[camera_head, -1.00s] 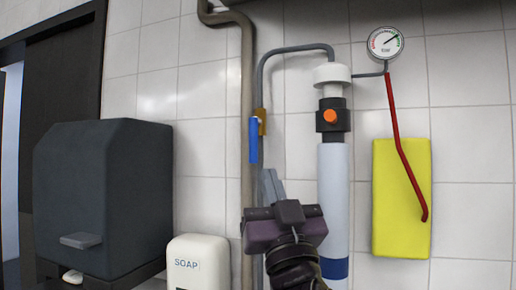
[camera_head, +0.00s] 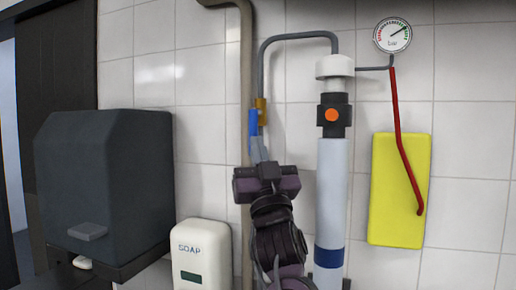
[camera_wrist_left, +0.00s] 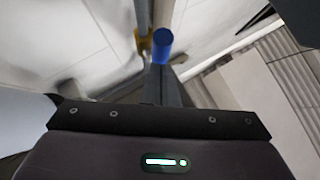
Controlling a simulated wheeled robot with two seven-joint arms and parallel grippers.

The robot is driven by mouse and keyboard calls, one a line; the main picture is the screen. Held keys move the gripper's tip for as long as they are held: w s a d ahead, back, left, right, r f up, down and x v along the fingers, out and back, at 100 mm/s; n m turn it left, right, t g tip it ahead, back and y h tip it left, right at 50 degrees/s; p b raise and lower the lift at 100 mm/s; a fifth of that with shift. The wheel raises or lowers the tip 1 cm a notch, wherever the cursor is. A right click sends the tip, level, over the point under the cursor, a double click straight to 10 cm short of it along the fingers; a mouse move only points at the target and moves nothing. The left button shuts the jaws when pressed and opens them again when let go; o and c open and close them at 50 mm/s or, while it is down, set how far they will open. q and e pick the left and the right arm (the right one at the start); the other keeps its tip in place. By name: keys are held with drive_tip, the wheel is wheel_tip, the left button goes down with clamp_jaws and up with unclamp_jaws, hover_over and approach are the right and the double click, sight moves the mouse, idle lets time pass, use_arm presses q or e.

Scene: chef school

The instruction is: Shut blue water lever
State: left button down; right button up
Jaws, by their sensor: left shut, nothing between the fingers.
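The blue water lever (camera_head: 253,123) hangs down along the pipe from a brass valve (camera_head: 261,108) on the tiled wall. In the left wrist view the lever's blue end (camera_wrist_left: 163,40) shows just beyond my fingertips, beside the brass fitting (camera_wrist_left: 143,41). My left gripper (camera_head: 258,146) is below the lever, pointing up, with its fingers shut together and empty. Its tips are at or very near the lever's lower end; I cannot tell whether they touch. My right gripper is not in view.
A white filter column (camera_head: 331,190) with an orange knob stands right of my left arm. A pressure gauge (camera_head: 392,36), a red hose (camera_head: 400,130) and a yellow panel (camera_head: 385,220) are farther right. A soap dispenser (camera_head: 201,262) and a dark dispenser box (camera_head: 105,185) are at left.

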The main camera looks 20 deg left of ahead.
use_arm(q)
drive_tip(key=shift+a+f, duration=0.1)
drive_tip(key=shift+a+m+t+h+b, duration=0.2)
drive_tip(key=shift+m+t+h+b, duration=0.15)
drive_tip(key=shift+m+t+h, duration=0.35)
